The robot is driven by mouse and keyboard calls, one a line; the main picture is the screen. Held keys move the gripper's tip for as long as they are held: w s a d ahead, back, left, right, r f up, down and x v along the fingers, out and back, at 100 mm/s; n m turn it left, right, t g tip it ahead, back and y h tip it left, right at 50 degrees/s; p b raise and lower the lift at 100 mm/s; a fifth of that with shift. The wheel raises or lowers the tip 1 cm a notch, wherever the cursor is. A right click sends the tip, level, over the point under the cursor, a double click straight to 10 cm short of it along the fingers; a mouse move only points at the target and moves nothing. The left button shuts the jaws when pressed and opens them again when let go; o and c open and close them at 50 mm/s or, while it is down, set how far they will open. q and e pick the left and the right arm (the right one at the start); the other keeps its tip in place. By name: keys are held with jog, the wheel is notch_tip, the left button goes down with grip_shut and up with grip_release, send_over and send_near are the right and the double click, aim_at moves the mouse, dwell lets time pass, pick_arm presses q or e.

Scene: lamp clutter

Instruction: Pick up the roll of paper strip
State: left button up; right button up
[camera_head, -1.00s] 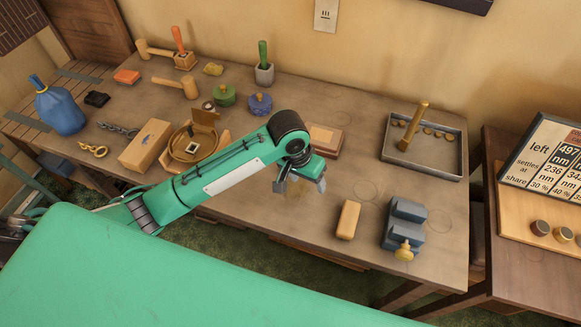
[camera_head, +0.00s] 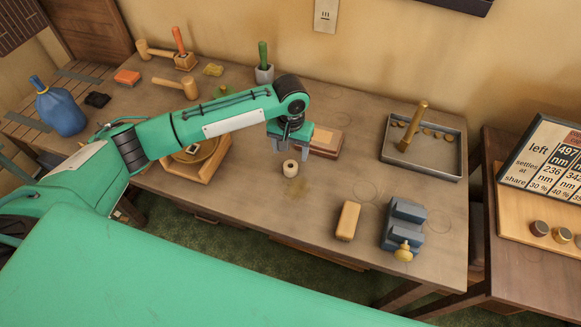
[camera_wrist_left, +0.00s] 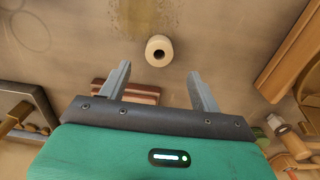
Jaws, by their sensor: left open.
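The roll of paper strip (camera_head: 290,168) is a small cream cylinder with a dark hole in its top. It stands upright on the wooden table. In the left wrist view the roll (camera_wrist_left: 159,51) sits beyond the fingertips, roughly midway between them. My left gripper (camera_head: 290,155) hangs close above and behind the roll in the head view; it also shows in the left wrist view (camera_wrist_left: 159,75) with its two fingers spread and nothing between them. My right gripper is not in view.
A wooden block (camera_head: 348,221) and a blue-grey clamp (camera_head: 403,226) stand to the right. A tray (camera_head: 450,172) with a brass tool lies further right. A reddish-brown block (camera_head: 326,143) is close behind the gripper. The table around the roll's front is clear.

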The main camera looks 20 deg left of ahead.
aim_at(290, 165)
pick_arm(q)
notch_tip(290, 165, down, 8)
jog(key=shift+s+r+p, duration=0.1)
jog(key=shift+r+p, duration=0.1)
jog(key=shift+p, duration=0.35)
jog(key=shift+c, duration=0.4)
jog(key=c, duration=1)
